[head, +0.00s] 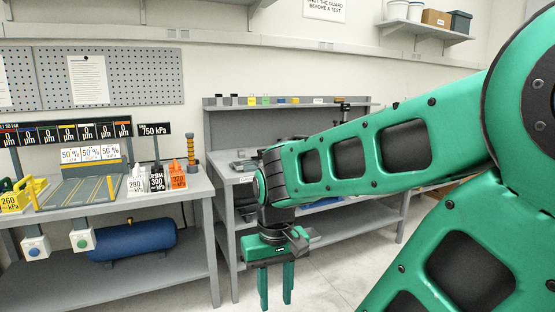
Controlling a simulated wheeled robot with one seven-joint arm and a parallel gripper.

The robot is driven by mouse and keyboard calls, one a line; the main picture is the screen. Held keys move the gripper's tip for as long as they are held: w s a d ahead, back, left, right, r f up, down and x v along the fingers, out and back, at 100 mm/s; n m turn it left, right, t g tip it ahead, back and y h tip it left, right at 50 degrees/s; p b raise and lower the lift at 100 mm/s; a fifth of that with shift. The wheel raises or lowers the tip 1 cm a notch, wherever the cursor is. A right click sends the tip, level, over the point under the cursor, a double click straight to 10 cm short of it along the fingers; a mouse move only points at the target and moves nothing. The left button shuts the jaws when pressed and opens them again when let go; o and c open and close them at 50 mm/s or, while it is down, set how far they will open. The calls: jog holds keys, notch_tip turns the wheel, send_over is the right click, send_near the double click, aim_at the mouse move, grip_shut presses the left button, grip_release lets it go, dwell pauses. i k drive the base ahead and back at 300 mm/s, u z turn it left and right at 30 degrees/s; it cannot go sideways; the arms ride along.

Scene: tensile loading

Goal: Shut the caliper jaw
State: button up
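My gripper (276,300) hangs in front of the gap between the two benches, with its two green fingers pointing down. The fingers stand apart with nothing between them. I cannot make out a caliper or its jaw for certain. A small grey metal item (243,164) lies on the right bench, left of my wrist, but it is too small to identify. My arm hides much of that bench top.
The left bench (95,200) carries a grey ramp tray (82,190), an orange labelled block (178,181), a yellow block (14,200) and display panels. A blue tank (133,240) sits below. The right bench (228,172) has a back shelf. Open floor lies below my gripper.

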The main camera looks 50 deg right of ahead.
aim_at(256, 160)
jog(key=z, duration=1.4)
jog(key=i, duration=1)
jog(key=k, duration=0.5)
jog(key=u, duration=0.5)
jog(key=i, duration=1.65)
jog(key=z, duration=0.6)
